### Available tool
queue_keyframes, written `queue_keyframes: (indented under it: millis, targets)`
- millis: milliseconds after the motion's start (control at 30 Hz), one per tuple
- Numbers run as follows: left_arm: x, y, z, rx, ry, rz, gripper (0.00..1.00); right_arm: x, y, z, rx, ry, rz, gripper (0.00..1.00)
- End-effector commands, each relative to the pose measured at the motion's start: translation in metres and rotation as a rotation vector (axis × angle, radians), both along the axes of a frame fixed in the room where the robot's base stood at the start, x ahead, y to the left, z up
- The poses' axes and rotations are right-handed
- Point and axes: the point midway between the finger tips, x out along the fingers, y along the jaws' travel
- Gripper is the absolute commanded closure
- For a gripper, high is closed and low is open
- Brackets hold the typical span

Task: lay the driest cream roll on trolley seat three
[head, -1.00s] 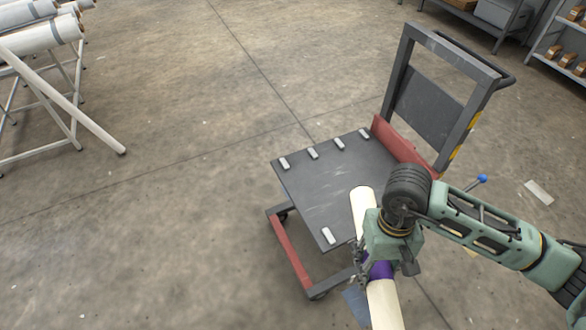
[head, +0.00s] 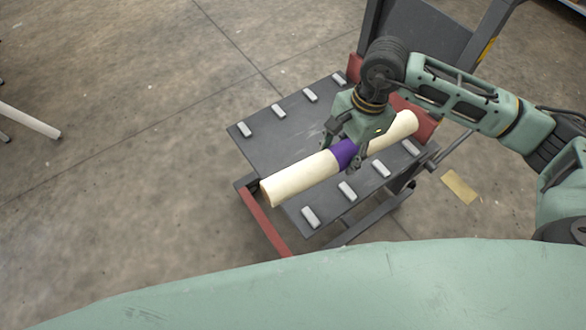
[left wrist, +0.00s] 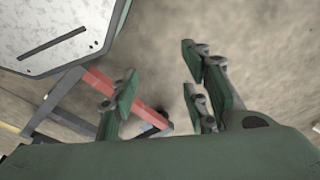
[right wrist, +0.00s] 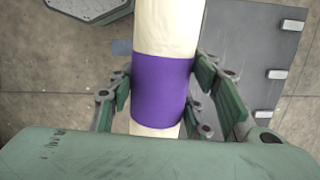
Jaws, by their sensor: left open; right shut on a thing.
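A cream roll (head: 300,178) with a purple band (head: 344,154) shows in the head view, over the trolley's dark deck (head: 290,135). My right gripper (head: 350,150) is shut on the roll at the purple band. In the right wrist view the fingers flank the band (right wrist: 162,90). The roll lies slanted across the deck; whether it touches the deck I cannot tell. Pale blocks line the deck's far edge, such as one block (head: 278,111), and its near edge, such as another block (head: 347,191). My left gripper (left wrist: 160,95) is open and empty in the left wrist view.
The trolley's upright back frame (head: 425,30) stands at the deck's upper right end. A red bar (head: 266,220) runs low at its left end. A white stand leg (head: 30,120) reaches in at the far left. The floor between is clear.

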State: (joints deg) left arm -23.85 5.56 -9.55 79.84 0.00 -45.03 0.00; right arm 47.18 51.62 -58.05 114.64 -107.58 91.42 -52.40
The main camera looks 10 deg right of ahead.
Motion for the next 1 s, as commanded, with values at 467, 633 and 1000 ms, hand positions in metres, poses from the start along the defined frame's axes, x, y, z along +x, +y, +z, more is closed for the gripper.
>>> queue_keyframes:
  millis: [467, 633, 1000]
  targets:
    - [0.050, -0.006, 0.026, -0.007, -0.066, 0.012, 0.58, 0.053, -0.008, -0.065, 0.001, -0.005, -0.881, 0.95]
    - [0.053, -0.006, 0.044, -0.008, -0.085, 0.015, 0.58, 0.068, -0.011, -0.080, 0.001, -0.003, -1.167, 0.95]
    - [0.050, -0.004, 0.071, -0.009, -0.105, 0.019, 0.58, 0.085, -0.010, -0.090, -0.001, 0.002, -1.474, 0.95]
